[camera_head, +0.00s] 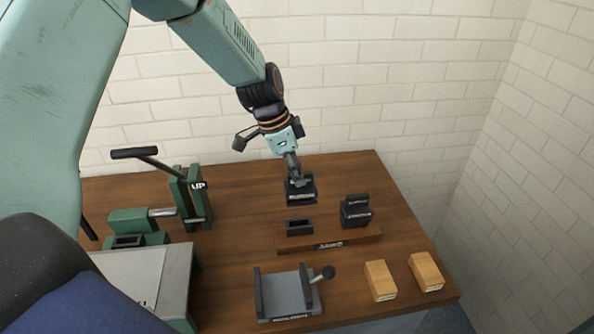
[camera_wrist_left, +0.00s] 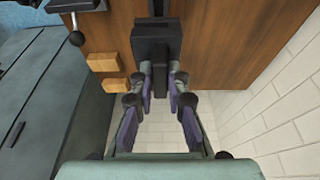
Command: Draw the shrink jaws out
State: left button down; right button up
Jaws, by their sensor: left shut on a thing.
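My left gripper (camera_head: 293,172) is shut on a dark block, the shrink jaws (camera_head: 300,191), with a pale label too small to read. In the head view the block shows upright behind and above an empty dark socket (camera_head: 299,228) on the wooden jaws rack (camera_head: 328,244), clear of it. In the left wrist view the fingers (camera_wrist_left: 161,78) clasp the dark block (camera_wrist_left: 155,42) from both sides. A second dark jaw set (camera_head: 356,211) stands at the right of the rack. My right gripper is in neither view.
A green machine (camera_head: 192,199) with a black-handled lever stands at the left of the wooden table (camera_head: 240,185). A grey holder (camera_head: 288,294) with a black knob is at the front. Two wooden blocks (camera_head: 380,281) (camera_head: 426,272) lie at the front right. White brick walls stand behind and right.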

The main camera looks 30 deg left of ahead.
aim_at(294, 185)
pick_arm(q)
jog(key=shift+s+f+b, duration=0.1)
jog(key=shift+f+b, duration=0.3)
jog(key=shift+a+f+b, duration=0.25)
jog(key=shift+f+b, duration=0.45)
jog(key=shift+f, duration=0.4)
jog(key=shift+w+d+f+b, duration=0.15)
jog(key=shift+w+f+b, duration=0.05)
jog(key=shift+f+b, duration=0.35)
jog(key=shift+s+d+f+b, duration=0.1)
jog(key=shift+f+b, duration=0.25)
jog(key=shift+f, duration=0.2)
jog(key=shift+a, duration=0.2)
jog(key=shift+d, duration=0.15)
jog(key=shift+a, duration=0.2)
jog(key=shift+d, duration=0.15)
